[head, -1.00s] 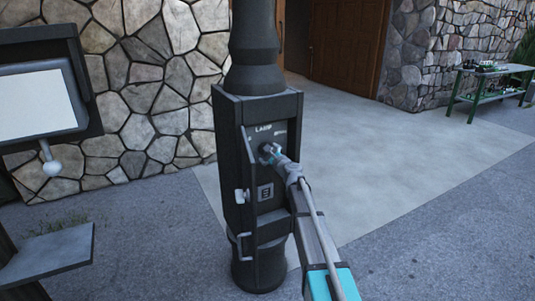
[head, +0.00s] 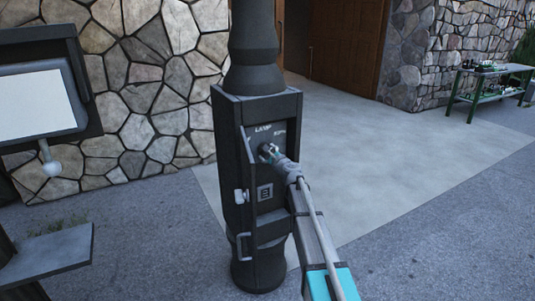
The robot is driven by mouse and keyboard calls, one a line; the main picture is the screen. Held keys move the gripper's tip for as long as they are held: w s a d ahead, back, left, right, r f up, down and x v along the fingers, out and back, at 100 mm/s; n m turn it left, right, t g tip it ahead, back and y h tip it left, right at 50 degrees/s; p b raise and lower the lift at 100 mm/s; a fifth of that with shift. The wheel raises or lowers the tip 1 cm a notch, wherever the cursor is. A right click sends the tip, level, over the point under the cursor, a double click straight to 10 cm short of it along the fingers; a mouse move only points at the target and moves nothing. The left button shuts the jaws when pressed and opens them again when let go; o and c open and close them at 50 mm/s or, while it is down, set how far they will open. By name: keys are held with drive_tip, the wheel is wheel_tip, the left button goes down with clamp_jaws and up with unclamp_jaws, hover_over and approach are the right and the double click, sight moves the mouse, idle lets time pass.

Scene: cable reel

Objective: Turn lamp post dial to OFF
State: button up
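The black lamp post (head: 255,60) stands upright in the middle of the head view. Its open control box shows a panel (head: 265,192) with a "LAMP" label at the top. The dial (head: 266,147) is a dark knob below that label, mostly hidden by my gripper, so its setting cannot be read. My gripper (head: 268,151) is at the dial, with its fingertips at or around the knob. Whether the fingers are closed on it is too small to tell. My arm reaches in from the lower right.
The box door (head: 244,200) hangs open on the left side with a latch and handle. A board with a white panel (head: 40,103) and a shelf (head: 47,252) stand at left. A green table (head: 490,88) with small items is far right. Paving right of the post is clear.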

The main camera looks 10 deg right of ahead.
drive_tip(key=n, duration=0.4)
drive_tip(key=shift+w+r+n, duration=0.1)
drive_tip(key=shift+n, duration=0.2)
drive_tip(key=n, duration=1)
drive_tip(key=shift+r, duration=0.15)
drive_tip(key=n, duration=0.5)
drive_tip(key=shift+p, duration=0.3)
drive_tip(key=o, duration=1)
